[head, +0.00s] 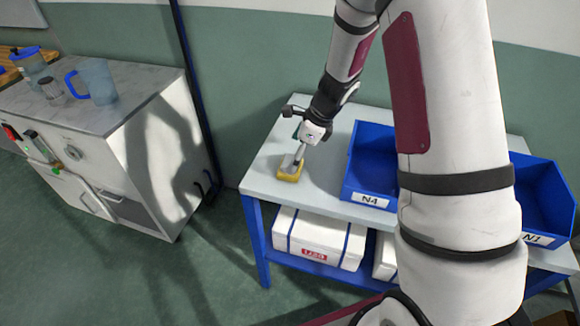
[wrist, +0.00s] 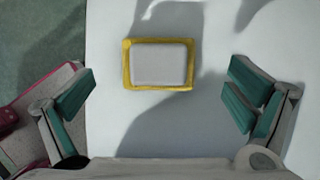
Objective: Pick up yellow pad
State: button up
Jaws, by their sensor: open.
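The yellow pad (head: 289,173) lies on the left part of the white tabletop in the head view, under my gripper (head: 298,158). In the wrist view the yellow pad (wrist: 127,73) has a pale grey block or upper face on it with a yellow border around it. My gripper (wrist: 158,105) is open, with one teal-padded finger at the left and one at the right. The pad lies between the fingers across the picture but further up, ahead of the fingertips. Nothing is held. In the head view the fingers are partly hidden, and the gap to the pad is hard to judge.
Blue bin N4 (head: 366,193) stands right of the pad; another blue bin, N1 (head: 552,222), is further right, partly behind my arm. White boxes (head: 318,238) sit on the lower shelf. A grey-topped cabinet (head: 150,85) with jugs stands left. The tabletop (head: 262,165) around the pad is clear.

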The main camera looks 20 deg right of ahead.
aim_at(290, 160)
jog(key=x, duration=0.4)
jog(key=shift+s+f, duration=0.1)
jog(key=shift+f, duration=0.1)
jog(key=shift+c, duration=0.3)
jog(key=c, duration=1.2)
jog(key=shift+r, duration=0.6)
notch_tip(290, 160, up, 2)
jog(key=shift+r, duration=0.15)
jog(key=s+r+b, duration=0.1)
jog(key=s, duration=1.5)
jog(key=shift+r+b, duration=0.25)
jog(key=shift+b, duration=0.1)
